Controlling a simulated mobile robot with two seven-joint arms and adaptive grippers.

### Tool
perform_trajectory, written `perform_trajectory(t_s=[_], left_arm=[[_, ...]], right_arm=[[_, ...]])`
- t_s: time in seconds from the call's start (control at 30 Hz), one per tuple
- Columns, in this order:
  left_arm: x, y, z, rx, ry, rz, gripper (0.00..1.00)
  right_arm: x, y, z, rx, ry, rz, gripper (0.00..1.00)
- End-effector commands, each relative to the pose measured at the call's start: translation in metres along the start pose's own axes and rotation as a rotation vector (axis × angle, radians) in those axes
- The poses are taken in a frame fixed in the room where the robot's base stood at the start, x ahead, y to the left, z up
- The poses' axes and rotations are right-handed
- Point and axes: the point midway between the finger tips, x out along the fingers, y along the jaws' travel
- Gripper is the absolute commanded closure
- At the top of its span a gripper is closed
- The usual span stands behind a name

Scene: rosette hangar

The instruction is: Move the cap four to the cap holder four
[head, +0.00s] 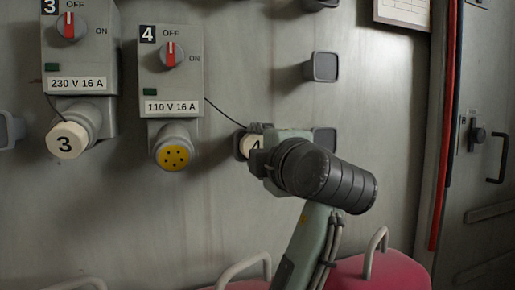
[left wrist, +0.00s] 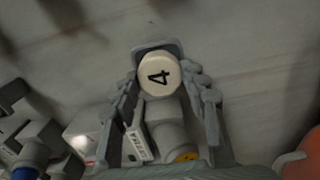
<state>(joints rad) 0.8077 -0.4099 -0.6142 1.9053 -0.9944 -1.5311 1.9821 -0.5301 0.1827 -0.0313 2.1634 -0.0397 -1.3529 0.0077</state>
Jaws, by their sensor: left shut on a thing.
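The cap four (head: 254,144) is a cream round cap marked 4, tied by a thin dark cord to the number 4 socket box (head: 170,75). My left gripper (head: 262,150) is shut on it and hides its right part in the head view. In the left wrist view the cap four (left wrist: 159,75) sits between the two fingers. A grey rounded holder (left wrist: 160,47) shows right behind the cap, at the wall; I cannot tell whether they touch. I see no number on this holder. My right gripper is not in view.
The uncovered yellow socket (head: 173,157) is below box 4. The cap marked 3 (head: 66,141) covers the socket to the left. Other grey holders stick out at the upper right (head: 321,67) and right of my gripper (head: 325,139). Red objects with grey handles (head: 376,250) stand below.

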Motion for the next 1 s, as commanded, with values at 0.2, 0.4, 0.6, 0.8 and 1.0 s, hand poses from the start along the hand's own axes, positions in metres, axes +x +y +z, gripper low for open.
perform_trajectory(t_s=[0.2,0.4,0.6,0.8,1.0], left_arm=[[0.005,0.000,0.000,0.000,0.000,0.000,1.00],[0.006,0.000,0.000,0.000,0.000,0.000,0.46],[0.006,0.000,0.000,0.000,0.000,0.000,0.33],[0.006,0.000,0.000,0.000,0.000,0.000,0.33],[-0.015,0.001,0.000,0.000,-0.001,0.003,0.33]], right_arm=[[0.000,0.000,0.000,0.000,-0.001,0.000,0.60],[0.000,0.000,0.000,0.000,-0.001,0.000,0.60],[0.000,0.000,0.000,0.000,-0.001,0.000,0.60],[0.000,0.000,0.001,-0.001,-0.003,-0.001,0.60],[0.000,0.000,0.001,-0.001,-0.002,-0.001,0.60]])
